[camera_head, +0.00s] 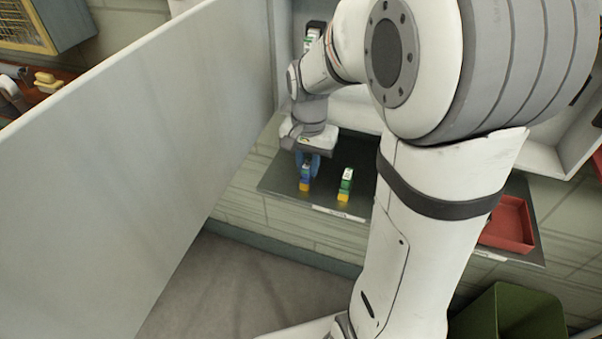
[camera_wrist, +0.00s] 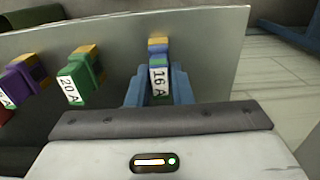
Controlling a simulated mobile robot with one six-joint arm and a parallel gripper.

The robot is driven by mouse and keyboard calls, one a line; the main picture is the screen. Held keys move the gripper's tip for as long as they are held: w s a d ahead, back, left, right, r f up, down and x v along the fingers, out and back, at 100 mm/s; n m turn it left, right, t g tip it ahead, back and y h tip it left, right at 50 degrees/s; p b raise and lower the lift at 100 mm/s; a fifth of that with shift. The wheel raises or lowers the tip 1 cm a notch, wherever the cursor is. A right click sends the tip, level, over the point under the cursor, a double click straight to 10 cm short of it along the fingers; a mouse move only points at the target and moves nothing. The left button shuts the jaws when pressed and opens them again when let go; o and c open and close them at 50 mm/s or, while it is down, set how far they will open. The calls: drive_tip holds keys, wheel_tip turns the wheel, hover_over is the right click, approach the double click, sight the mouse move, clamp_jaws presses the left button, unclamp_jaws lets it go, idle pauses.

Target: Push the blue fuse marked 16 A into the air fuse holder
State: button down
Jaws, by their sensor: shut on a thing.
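The blue fuse marked 16 A (camera_wrist: 158,77) stands upright near the end of a dark shelf (camera_wrist: 215,50) in the wrist view. My gripper (camera_wrist: 160,90) is shut on it, with a blue finger on each side. In the head view the blue fuse (camera_head: 305,178) shows below my gripper (camera_head: 308,162) at the left part of the shelf. Its yellow foot appears to be at the shelf surface; I cannot tell whether it touches. I cannot make out which holder is the air one.
A green fuse marked 20 A (camera_wrist: 80,78) stands left of the blue one, with a purple fuse (camera_wrist: 22,82) beyond it. A red tray (camera_head: 508,225) lies on the shelf at right. A large grey panel (camera_head: 120,150) fills the left. A green bin (camera_head: 515,315) stands below.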

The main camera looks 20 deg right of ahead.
sight(308, 163)
drive_tip(key=shift+s+r+p, duration=0.1)
drive_tip(key=shift+r+p, duration=2.4)
drive_tip(key=shift+r, duration=0.55)
